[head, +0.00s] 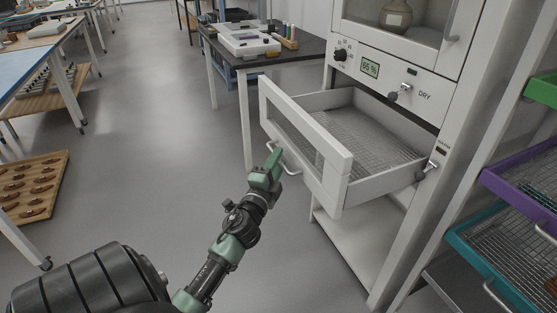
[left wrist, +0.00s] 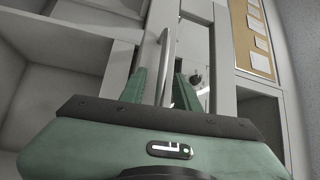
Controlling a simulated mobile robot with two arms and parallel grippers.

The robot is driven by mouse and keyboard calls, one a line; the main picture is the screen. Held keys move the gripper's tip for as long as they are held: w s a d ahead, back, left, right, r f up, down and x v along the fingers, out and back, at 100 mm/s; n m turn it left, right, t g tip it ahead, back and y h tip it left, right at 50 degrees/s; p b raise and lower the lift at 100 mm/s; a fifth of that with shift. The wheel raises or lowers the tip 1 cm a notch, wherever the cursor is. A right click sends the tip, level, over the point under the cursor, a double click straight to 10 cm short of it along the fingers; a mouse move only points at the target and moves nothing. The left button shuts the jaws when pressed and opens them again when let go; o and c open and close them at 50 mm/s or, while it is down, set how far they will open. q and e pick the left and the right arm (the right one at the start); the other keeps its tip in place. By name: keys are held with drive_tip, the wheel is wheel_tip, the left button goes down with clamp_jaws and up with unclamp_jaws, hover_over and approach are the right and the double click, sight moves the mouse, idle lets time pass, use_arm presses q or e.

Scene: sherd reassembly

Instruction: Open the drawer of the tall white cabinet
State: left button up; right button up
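The tall white cabinet (head: 432,75) stands at the right in the head view. Its drawer (head: 338,163), with a windowed front and a wire mesh floor, is pulled well out. The drawer's bar handle (head: 290,168) is on the front's outer face. My left gripper (head: 274,157) is at this handle, partly covering it. In the left wrist view the handle (left wrist: 166,55) runs between the two green fingers of my left gripper (left wrist: 160,88). The fingers are apart, with a gap showing beside the bar. My right gripper is out of view.
A rack with green, purple (head: 500,180) and teal trays stands close at the right. A dark-topped table (head: 285,55) with a white device is behind the drawer. A wooden tray (head: 35,185) of sherds is at the left. The floor between is clear.

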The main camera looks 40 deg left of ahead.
use_arm(q)
drive_tip(key=v, duration=0.7)
idle(0.4)
